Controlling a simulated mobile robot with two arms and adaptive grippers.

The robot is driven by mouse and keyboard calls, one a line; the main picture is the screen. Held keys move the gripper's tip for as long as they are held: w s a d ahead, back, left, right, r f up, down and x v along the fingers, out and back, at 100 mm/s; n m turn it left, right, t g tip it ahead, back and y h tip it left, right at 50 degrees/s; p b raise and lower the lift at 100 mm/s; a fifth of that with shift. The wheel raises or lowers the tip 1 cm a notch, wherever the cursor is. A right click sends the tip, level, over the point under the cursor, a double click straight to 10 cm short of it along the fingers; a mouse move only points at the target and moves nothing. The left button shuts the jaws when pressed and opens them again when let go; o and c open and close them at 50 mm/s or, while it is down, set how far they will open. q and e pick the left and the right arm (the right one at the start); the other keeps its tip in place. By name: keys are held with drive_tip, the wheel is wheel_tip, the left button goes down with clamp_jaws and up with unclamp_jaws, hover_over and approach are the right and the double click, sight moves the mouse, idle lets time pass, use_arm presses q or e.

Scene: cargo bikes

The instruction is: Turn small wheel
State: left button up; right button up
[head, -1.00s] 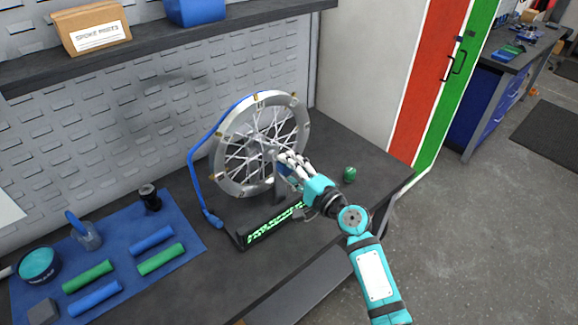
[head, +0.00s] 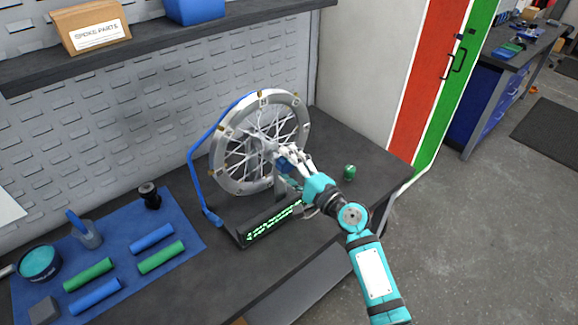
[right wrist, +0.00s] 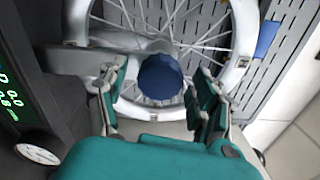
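The small spoked wheel (head: 222,172) stands upright in a dark stand with a blue frame (head: 194,178) on the workbench. Its grey rim also shows in the right wrist view (right wrist: 243,30). A blue knob (right wrist: 161,77) sits at the wheel's hub, and it shows small in the head view (head: 283,163). My right gripper (head: 283,157) is at the hub from the front right. In the right wrist view its fingers (right wrist: 160,85) are apart, one on each side of the knob, with gaps visible. My left gripper is in neither view.
A lit green display (head: 272,222) is at the stand's base. A green round object (head: 349,172) is right of the wheel. A blue mat (head: 190,236) with several rolls and cups lies left. A shelf (head: 200,30) hangs above.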

drive_tip(key=v, duration=1.2)
idle(0.3)
